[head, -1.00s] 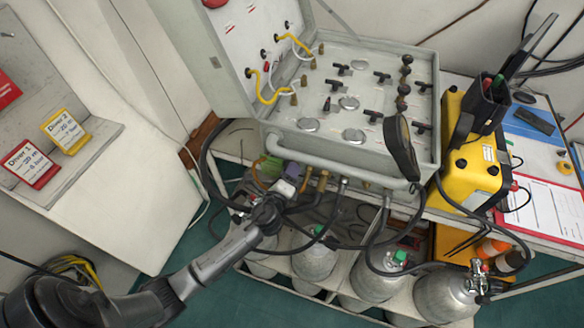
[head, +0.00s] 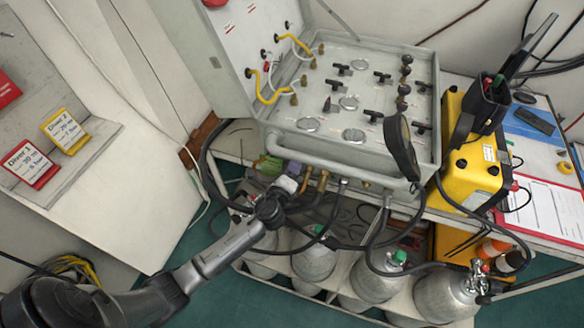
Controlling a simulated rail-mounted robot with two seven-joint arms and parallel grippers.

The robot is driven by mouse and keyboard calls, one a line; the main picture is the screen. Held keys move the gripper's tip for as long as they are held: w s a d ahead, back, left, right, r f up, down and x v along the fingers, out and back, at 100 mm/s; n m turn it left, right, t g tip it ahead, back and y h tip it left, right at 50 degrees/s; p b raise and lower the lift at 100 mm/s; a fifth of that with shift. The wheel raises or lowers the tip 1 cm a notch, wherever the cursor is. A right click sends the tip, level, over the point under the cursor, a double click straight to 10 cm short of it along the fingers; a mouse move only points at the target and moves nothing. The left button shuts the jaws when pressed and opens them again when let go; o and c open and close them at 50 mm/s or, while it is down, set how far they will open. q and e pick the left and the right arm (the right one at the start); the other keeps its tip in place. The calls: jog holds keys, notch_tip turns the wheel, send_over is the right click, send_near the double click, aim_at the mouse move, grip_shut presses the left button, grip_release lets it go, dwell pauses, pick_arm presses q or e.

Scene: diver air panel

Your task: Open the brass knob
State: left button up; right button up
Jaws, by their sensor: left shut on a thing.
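My left gripper (head: 279,176) is at the lower front left edge of the grey air panel (head: 395,165). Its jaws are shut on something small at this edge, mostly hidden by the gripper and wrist. From its place in the row of brass fittings, I take it to be the brass knob, though its shape cannot be made out. Just right of the gripper, brass fittings (head: 323,180) with dark hoses stick out below the panel's front tube. My right gripper is not in view.
The panel's top carries black T-handles (head: 373,116) and round gauges (head: 354,135). Gas cylinders (head: 314,262) and looping hoses lie below. A yellow case (head: 470,150) stands to the right.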

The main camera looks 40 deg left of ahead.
pick_arm(q)
jog(key=n+b, duration=0.2)
jog(key=n, duration=0.1)
jog(key=shift+f+n, duration=0.15)
jog(key=shift+n, duration=0.25)
jog(key=n+b, duration=0.1)
jog(key=n, duration=0.3)
jog(key=shift+n, duration=0.3)
jog(key=n, duration=0.4)
jog(key=shift+r+n, duration=0.2)
jog(key=shift+n, duration=0.1)
jog(key=n+p, duration=0.1)
jog(key=n, duration=0.3)
jog(key=shift+y, duration=0.4)
jog(key=shift+n, duration=0.5)
jog(key=o, duration=0.6)
jog(key=shift+o, duration=0.2)
